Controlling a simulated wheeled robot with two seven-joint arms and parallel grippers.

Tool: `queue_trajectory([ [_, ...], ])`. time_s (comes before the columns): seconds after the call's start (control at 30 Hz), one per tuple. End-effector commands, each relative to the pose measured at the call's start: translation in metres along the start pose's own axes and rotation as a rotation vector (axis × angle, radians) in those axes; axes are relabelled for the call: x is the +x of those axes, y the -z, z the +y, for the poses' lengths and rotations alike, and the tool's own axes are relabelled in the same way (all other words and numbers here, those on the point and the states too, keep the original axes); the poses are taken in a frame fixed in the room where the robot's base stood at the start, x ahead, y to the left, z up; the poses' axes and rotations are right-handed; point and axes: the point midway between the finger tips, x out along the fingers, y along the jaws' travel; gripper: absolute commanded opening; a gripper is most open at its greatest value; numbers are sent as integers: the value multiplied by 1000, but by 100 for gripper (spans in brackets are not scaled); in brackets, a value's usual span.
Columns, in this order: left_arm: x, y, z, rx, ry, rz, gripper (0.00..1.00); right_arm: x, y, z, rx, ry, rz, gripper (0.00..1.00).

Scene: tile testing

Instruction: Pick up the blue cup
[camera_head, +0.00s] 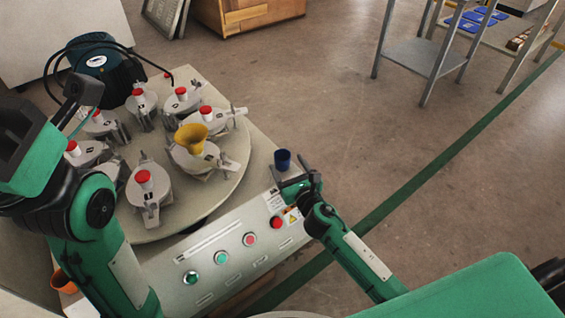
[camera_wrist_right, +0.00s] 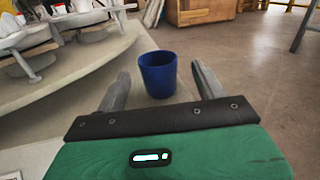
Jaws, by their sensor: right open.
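The blue cup (camera_head: 283,159) stands upright on the right corner of the machine's top, beside the round turntable. In the right wrist view the blue cup (camera_wrist_right: 158,74) sits ahead of and between the two fingers. My right gripper (camera_head: 298,176) is open and empty, close to the cup on its near side. In the wrist view the right gripper's fingers (camera_wrist_right: 159,88) are spread to either side of the cup, with gaps visible. My left arm comes in at the left of the head view; its gripper fingers cannot be made out.
The turntable (camera_head: 225,185) carries several grey jars with red caps and one yellow funnel (camera_head: 191,138). A panel with buttons (camera_head: 221,257) faces me below the cup. An orange cup (camera_head: 62,281) stands at the lower left. A metal shelf (camera_head: 420,56) stands far right; the floor between is clear.

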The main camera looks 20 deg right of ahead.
Motion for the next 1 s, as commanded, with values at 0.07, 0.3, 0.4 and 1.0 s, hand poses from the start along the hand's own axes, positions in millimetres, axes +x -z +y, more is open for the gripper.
queue_trajectory([
  [0.07,-6,1,0,-2,1,-4,36,11,1,1,-1,0,-4,70],
  [0.3,5,9,0,-10,14,40,36,38,-1,2,-1,1,-2,70],
  [0.4,6,10,0,-11,19,46,36,42,-1,1,-1,1,0,70],
  [1.0,4,8,0,-6,13,37,36,43,-2,1,0,1,0,20],
])
